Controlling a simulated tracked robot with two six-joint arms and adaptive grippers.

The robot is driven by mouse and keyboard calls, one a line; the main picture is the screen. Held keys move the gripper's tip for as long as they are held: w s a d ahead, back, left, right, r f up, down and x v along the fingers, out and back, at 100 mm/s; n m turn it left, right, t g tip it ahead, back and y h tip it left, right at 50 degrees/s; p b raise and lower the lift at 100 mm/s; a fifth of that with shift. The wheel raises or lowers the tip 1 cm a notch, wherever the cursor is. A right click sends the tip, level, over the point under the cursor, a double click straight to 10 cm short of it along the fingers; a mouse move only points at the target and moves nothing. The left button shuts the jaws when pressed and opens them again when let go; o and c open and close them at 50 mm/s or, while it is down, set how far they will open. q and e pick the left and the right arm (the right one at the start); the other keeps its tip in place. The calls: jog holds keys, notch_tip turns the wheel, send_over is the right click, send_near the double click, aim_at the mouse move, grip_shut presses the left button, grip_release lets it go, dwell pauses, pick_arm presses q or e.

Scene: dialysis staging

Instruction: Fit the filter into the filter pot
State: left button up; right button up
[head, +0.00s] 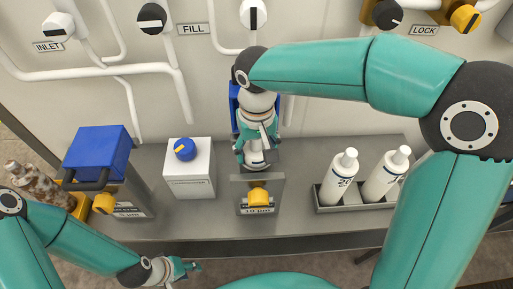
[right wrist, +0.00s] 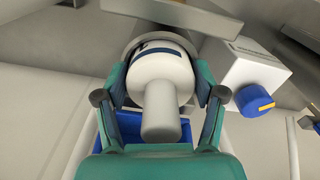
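The filter, white with a dark band and a grey stem, shows in the right wrist view (right wrist: 160,78) and the head view (head: 256,157). It is at the mouth of the grey filter pot (head: 275,183), whose front has a yellow latch and a 10 µm label. The pot's rim (right wrist: 131,48) curves around the filter's far end; how deep the filter sits is hidden. My right gripper (head: 257,147) has its fingers on both sides of the filter and appears shut on it. My left gripper (head: 188,267) is low in front of the bench, empty; its opening is unclear.
A blue lid (head: 235,100) stands raised behind the pot. A blue-lidded 5 µm pot (head: 100,150) is at left, beside a brown-stained filter (head: 38,185). A white box with a blue knob (head: 190,180) stands between. Two white bottles (head: 338,180) stand in a rack at right.

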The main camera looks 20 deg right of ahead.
jog(key=o, duration=0.3)
jog(key=shift+r, duration=0.1)
notch_tip(320, 180, up, 12)
jog(key=shift+f, duration=0.1)
dwell(0.5)
dwell(0.3)
